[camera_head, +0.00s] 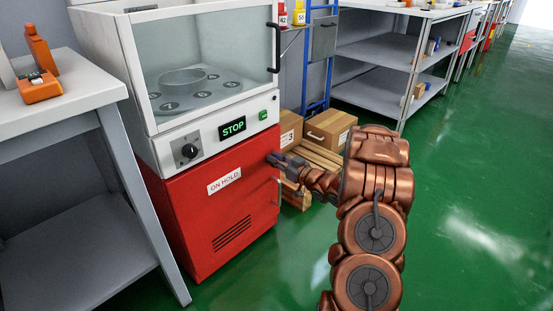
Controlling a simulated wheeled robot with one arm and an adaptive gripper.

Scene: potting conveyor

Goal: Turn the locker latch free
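The red locker (200,215) stands under the white machine and carries an "ON HOLD" label (224,181). Its front is closed, with a slim vertical handle (279,191) near its right edge. My gripper (274,158) is at the upper right of the locker front, just above that handle. The fingertips are small in the picture and seem to be at or very near the red surface; I cannot tell whether they touch it. I cannot make out the latch; my gripper covers the spot where it may sit. Whether the fingers are open or shut is not clear.
Above the locker is the white machine (205,135) with a black knob, a green "STOP" display (232,127) and a glass front. A grey table (75,100) stands close on the left. Cardboard boxes (328,128) on a pallet lie behind my gripper. Green floor is clear at right.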

